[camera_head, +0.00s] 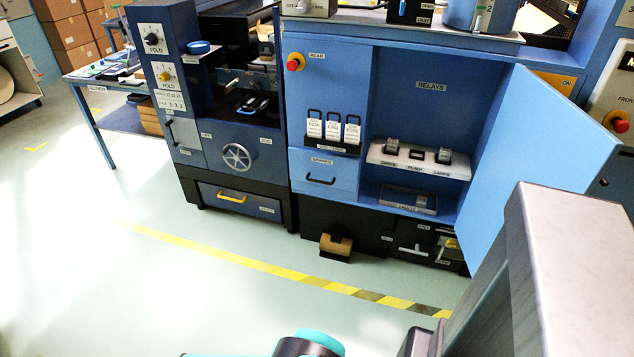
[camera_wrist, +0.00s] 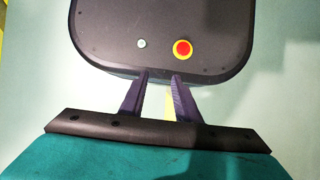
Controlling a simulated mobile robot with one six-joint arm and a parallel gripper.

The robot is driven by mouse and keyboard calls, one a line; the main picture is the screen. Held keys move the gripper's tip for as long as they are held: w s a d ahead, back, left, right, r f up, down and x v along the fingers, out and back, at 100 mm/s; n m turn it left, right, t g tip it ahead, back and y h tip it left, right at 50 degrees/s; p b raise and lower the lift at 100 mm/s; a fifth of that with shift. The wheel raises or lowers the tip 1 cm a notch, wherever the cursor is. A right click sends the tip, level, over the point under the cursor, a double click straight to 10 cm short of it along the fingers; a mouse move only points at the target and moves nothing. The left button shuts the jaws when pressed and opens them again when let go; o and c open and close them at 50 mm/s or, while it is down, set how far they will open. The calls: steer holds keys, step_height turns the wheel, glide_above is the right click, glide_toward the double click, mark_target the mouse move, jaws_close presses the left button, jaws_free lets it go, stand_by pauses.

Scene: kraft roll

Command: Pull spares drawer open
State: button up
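The spares drawer (camera_head: 322,173) is a blue drawer front in the middle cabinet, below the row of white-tagged cards. A small label, which seems to read SPARES, sits above its dark bar handle (camera_head: 320,181). The drawer looks shut, its front flush with the cabinet. My gripper (camera_wrist: 162,76) shows in the wrist view with its two dark fingers apart and nothing between them.
A blue cabinet door (camera_head: 545,135) stands open at right, beside the relay compartment. A drawer with a yellow handle (camera_head: 233,197) is low at left. A brown roll (camera_head: 336,245) sits low before the cabinet. Yellow-black tape (camera_head: 270,265) crosses the floor, which is otherwise clear.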

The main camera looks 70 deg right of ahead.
steer(key=w+d+f+t+h+b, duration=0.4)
steer(key=w+d+b, duration=0.5)
steer(key=w+d, duration=0.7)
steer(key=w+d+r+t+h+b, duration=0.1)
steer(key=w+d+b, duration=0.25)
steer(key=d, duration=0.85)
steer(key=w+d+r+t+h+b, duration=0.15)
steer(key=d+b, duration=0.35)
steer(key=d, duration=0.7)
steer(key=s+d+r+h+b, duration=0.2)
steer(key=d+r+b, duration=0.2)
steer(key=d, duration=0.7)
steer(key=s+d+r+h+b, duration=0.1)
steer(key=d+r+h+b, duration=0.3)
steer(key=d, duration=0.8)
steer(key=s+d+r+h+b, duration=0.3)
steer(key=s+d+r+b, duration=0.4)
steer(key=s+d+r, duration=0.5)
steer(key=d+r, duration=0.1)
steer(key=d, duration=0.2)
steer(key=shift+s+n, duration=0.15)
steer(key=shift+n, duration=0.25)
steer(key=shift+d+f+b, duration=0.1)
steer(key=shift+f+b, duration=0.05)
steer(key=shift+b, duration=0.15)
